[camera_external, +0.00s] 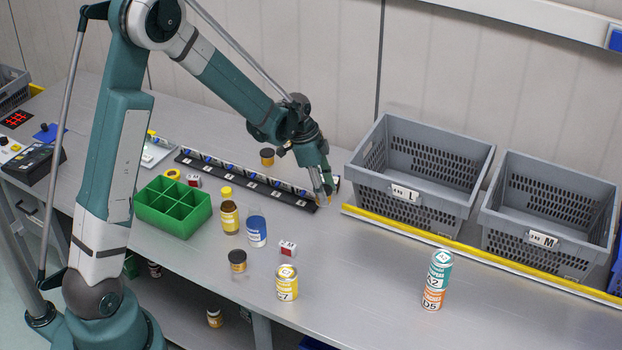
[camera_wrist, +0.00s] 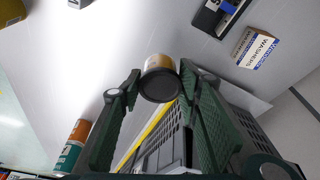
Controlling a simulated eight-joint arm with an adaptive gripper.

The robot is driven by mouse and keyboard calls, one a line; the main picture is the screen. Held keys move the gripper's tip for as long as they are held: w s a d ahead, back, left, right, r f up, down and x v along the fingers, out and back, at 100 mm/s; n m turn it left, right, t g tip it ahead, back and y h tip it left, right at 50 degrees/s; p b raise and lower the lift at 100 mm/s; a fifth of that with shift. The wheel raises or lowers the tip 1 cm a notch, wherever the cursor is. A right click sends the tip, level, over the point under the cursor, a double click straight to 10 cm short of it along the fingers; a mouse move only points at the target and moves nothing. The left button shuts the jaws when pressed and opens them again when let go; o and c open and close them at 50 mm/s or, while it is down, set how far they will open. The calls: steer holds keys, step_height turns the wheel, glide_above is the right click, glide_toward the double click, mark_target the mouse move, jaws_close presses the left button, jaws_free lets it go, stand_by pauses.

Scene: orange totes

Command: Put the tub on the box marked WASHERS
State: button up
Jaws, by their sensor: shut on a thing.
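The tub, tan with a round dark end (camera_wrist: 160,80), sits between the two fingers of my gripper (camera_wrist: 159,84) in the wrist view. My gripper is shut on it. In the external view my gripper (camera_external: 323,197) is beside the right end of the black rack, and the tub is mostly hidden there. The box marked WASHERS (camera_wrist: 256,48), white and tan with blue print, lies apart from the tub at the upper right of the wrist view, close to the rack's end. In the external view the box is largely hidden behind my gripper.
Grey crates L (camera_external: 405,194) and M (camera_external: 543,240) stand right of my gripper behind a yellow strip (camera_external: 420,236). The black rack (camera_external: 250,182) lies left. A green divided tray (camera_external: 165,222), bottles and stacked cans (camera_external: 436,278) stand on the bench.

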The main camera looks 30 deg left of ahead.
steer(key=w+a+r, duration=0.2)
steer(key=w+a, duration=0.1)
steer(key=w, duration=0.6)
steer(key=w+a+r+p, duration=0.1)
steer(key=w+a, duration=0.3)
steer(key=w, duration=0.5)
steer(key=shift+a+r+n+p, duration=0.3)
steer(key=shift+r+n, duration=0.1)
steer(key=shift+r, duration=0.4)
steer(key=shift+f, duration=0.1)
steer(key=shift+f, duration=3.05)
steer(key=shift+f+p, duration=0.4)
steer(key=shift+f, duration=1.5)
steer(key=shift+f, duration=0.15)
steer(key=o, duration=1)
steer(key=shift+r, duration=0.2)
